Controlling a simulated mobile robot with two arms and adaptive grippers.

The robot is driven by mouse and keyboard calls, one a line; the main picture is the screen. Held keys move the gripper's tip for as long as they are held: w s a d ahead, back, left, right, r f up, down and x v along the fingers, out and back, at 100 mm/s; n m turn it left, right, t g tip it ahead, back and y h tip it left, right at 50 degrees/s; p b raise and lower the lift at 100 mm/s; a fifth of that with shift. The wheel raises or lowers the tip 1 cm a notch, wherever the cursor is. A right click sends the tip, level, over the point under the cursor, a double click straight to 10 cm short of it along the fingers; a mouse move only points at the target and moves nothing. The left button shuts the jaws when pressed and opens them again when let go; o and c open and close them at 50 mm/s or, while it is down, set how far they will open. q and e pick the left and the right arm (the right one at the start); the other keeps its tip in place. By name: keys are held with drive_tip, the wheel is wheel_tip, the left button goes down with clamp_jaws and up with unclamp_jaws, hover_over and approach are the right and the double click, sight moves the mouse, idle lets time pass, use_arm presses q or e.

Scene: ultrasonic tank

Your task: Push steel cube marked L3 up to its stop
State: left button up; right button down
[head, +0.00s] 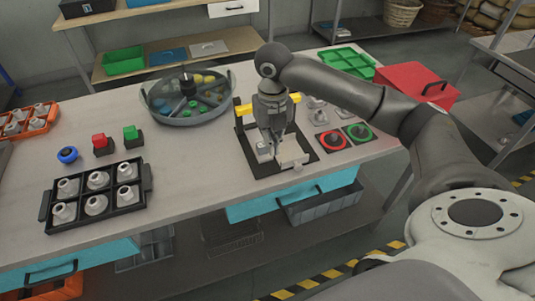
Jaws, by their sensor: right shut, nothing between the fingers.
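A small light grey cube (264,151) sits in a black-framed fixture (262,172) near the table's front edge. I take it for the steel cube; its marking is too small to read. My right gripper (276,149) points down into the fixture, its fingers shut and empty, just right of the cube. I cannot tell whether they touch it. A pale block (293,161) lies right of the fingers and may be a stop. The gripper body hides the middle of the fixture. My left gripper is out of view.
A round glass-walled tank (187,115) with a divided inside stands behind left. A black tray (62,224) of pale fittings is at front left, near red and green buttons (101,144). Red and green ring pads (331,141) and a red box (417,86) are right.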

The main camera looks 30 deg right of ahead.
sight(261, 149)
drive_tip(key=f+p, duration=0.1)
drive_tip(key=f, duration=0.3)
drive_tip(key=f+p, duration=0.1)
drive_tip(key=f, duration=0.4)
drive_tip(key=shift+d, duration=0.2)
drive_tip(key=shift+w+d+f+p, duration=0.1)
drive_tip(key=shift+w+p, duration=0.15)
drive_tip(key=shift+w, duration=0.25)
drive_tip(key=shift+w+d+f+p, duration=0.1)
drive_tip(key=shift+w+p, duration=0.1)
drive_tip(key=shift+w, duration=0.25)
drive_tip(key=shift+w+d, duration=0.25)
drive_tip(key=shift+w, duration=0.8)
